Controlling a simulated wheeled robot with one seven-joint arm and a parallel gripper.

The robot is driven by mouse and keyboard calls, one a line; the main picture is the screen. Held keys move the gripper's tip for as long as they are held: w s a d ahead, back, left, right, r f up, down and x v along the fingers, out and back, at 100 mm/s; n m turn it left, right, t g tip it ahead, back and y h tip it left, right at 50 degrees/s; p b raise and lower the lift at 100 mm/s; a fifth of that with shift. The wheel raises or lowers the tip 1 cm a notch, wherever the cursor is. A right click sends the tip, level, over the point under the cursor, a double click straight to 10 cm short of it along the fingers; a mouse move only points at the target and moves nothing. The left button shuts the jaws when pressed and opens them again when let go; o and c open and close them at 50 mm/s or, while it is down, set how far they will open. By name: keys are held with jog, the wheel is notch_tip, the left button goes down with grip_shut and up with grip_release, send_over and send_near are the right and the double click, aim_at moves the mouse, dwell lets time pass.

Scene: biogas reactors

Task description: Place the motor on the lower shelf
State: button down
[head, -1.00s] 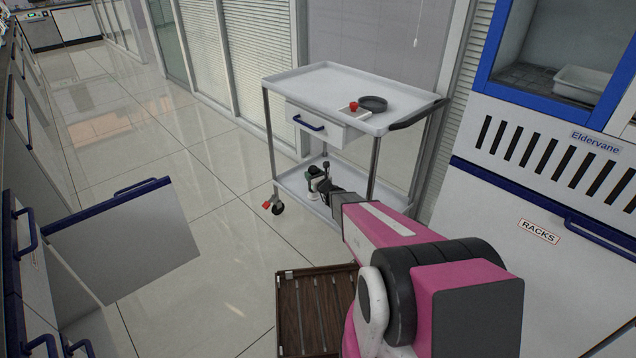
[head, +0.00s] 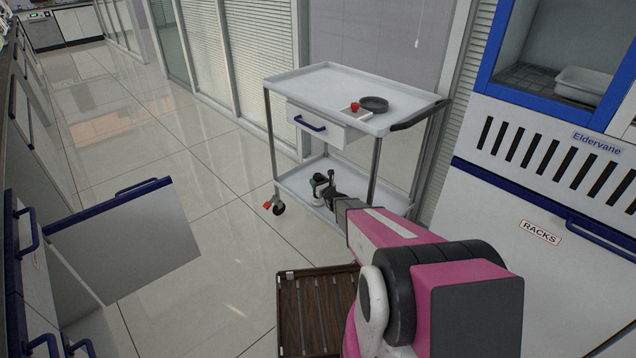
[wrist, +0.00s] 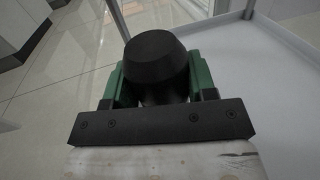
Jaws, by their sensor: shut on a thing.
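The motor (wrist: 155,58) is a dark, rounded cylinder in the wrist view, held between the green fingers of my gripper (wrist: 157,85). In the head view the motor (head: 319,184) is small and partly hidden by my gripper (head: 324,190). It shows over the front part of the cart's lower shelf (head: 293,180), a pale tray with a raised rim. The shelf (wrist: 265,85) also shows to the right of the motor in the wrist view. I cannot tell whether the motor touches the shelf.
The cart's top tray (head: 330,84) holds a black dish (head: 374,104) and a red item (head: 354,106). A drawer (head: 316,126) stands open beneath it. Cart posts flank the lower shelf.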

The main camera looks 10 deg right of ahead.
jog(key=shift+f, duration=0.1)
jog(key=shift+c, duration=2.2)
grip_release()
